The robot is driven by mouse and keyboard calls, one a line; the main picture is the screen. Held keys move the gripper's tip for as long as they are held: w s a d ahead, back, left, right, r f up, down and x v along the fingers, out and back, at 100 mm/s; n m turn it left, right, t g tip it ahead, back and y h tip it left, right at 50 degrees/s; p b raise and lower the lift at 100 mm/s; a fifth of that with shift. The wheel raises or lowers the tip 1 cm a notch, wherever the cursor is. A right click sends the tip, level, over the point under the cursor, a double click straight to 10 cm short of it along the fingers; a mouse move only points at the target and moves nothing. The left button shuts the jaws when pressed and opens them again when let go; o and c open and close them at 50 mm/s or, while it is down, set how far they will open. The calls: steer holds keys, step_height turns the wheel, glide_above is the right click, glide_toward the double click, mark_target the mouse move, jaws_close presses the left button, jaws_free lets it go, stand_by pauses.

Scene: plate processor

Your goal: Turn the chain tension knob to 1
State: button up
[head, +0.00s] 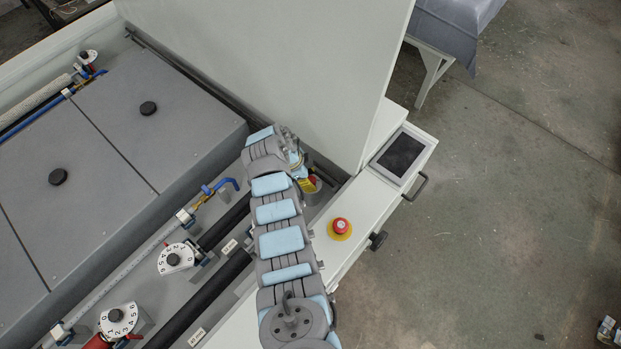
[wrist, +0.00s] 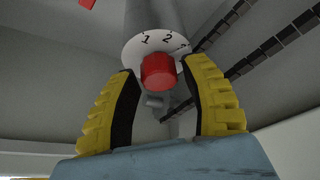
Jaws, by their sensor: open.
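In the wrist view the knob (wrist: 157,72) is a red cap in front of a round white dial (wrist: 131,52). The dial shows the numbers 1 and 2 on its upper part, with another mark partly cut off to the right. No pointer is clear, so I cannot tell the knob's setting. My gripper (wrist: 163,66) is open, with one yellow, black-lined finger on each side of the knob. Gaps show between the fingers and the knob. In the head view my gripper (head: 309,182) is small beside the tall white panel, and my arm hides most of that area.
Black chains (wrist: 258,58) run at the right of the wrist view. In the head view, two white numbered dials (head: 174,258) (head: 118,320), a red emergency button (head: 340,227) and a dark screen (head: 399,158) surround my arm. Grey covers (head: 105,170) lie left.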

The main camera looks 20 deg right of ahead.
steer(key=shift+d+f, duration=0.1)
steer(key=shift+f, duration=0.2)
steer(key=shift+c, duration=0.3)
jaws_close()
steer(key=shift+s+f, duration=0.1)
steer(key=shift+f, duration=0.05)
